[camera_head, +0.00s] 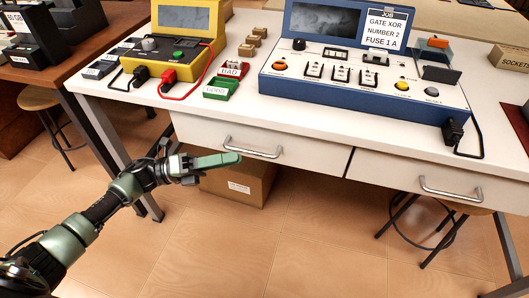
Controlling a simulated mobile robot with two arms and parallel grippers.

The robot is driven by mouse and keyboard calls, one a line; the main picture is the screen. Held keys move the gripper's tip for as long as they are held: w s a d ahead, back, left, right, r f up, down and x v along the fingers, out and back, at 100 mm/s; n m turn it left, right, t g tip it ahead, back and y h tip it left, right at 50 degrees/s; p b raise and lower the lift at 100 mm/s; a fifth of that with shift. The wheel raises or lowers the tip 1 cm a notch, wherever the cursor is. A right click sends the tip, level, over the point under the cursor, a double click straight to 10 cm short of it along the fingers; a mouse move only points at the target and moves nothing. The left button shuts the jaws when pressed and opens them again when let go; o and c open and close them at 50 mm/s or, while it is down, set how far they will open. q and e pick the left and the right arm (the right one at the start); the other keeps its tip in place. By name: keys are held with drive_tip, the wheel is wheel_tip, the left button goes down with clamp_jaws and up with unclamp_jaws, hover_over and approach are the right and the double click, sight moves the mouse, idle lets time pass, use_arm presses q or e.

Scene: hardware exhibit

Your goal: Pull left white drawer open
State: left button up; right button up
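The left white drawer (310,154) sits under the white table's front edge and looks shut. Its silver bar handle (253,152) runs across the front. My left gripper (236,158) comes in from the lower left, with its green fingertip at the left end of the handle in the picture. I cannot tell whether it touches the handle or is only in front of it. The fingers overlap in this view, so their opening is hidden. My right gripper is not in view.
A right white drawer (400,177) with its own handle (450,191) is beside it. A cardboard box (240,186) stands on the floor below the left drawer. A stool (455,207) is under the right side. A blue test console (360,85) and yellow meter (180,45) stand on the table.

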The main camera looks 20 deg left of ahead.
sight(257, 152)
use_arm(q)
drive_tip(key=x, duration=0.7)
drive_tip(key=shift+d, duration=0.1)
clamp_jaws()
idle(1.3)
